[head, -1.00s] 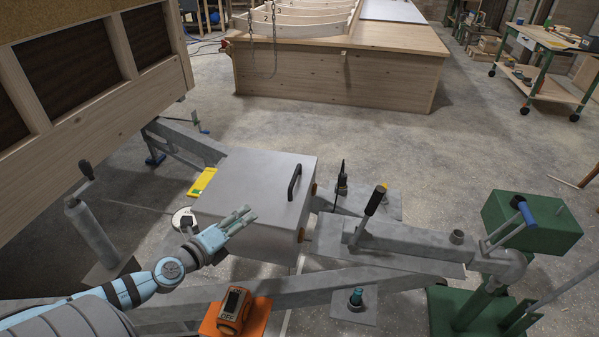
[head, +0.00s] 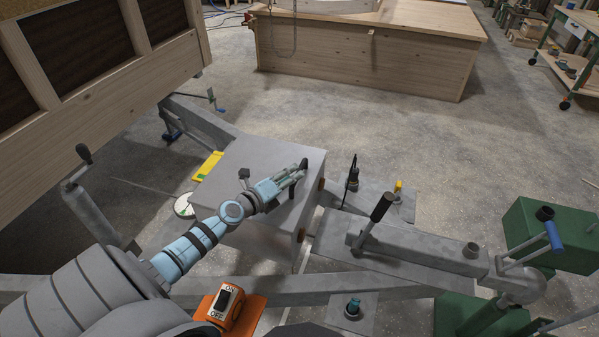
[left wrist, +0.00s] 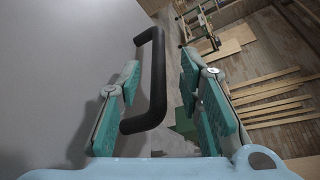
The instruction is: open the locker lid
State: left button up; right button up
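The grey locker (head: 235,165) is a box on the trailer frame, and its flat lid looks shut. A black bar handle (head: 304,165) is fixed near the lid's right edge. My left gripper (head: 297,177) is over the lid at the handle and partly hides it. In the left wrist view the handle (left wrist: 157,75) stands between the two teal-padded fingers of the left gripper (left wrist: 160,100). The fingers are apart, with visible gaps on both sides of the bar. My right gripper is not in view.
A yellow level (head: 208,166) and a round white gauge (head: 184,205) lie left of the locker. An orange switch box (head: 231,308) is in front. A lever (head: 376,214) rises from the drawbar on the right. A wooden wall stands at left.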

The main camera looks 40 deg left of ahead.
aim_at(299, 170)
pick_arm(q)
jog(key=x, duration=0.2)
jog(key=b+x, duration=0.1)
jog(key=shift+w+f, duration=0.35)
jog(key=shift+f, duration=0.1)
jog(key=shift+w, duration=0.45)
jog(key=shift+r, duration=0.15)
jog(key=shift+c, duration=0.3)
grip_shut()
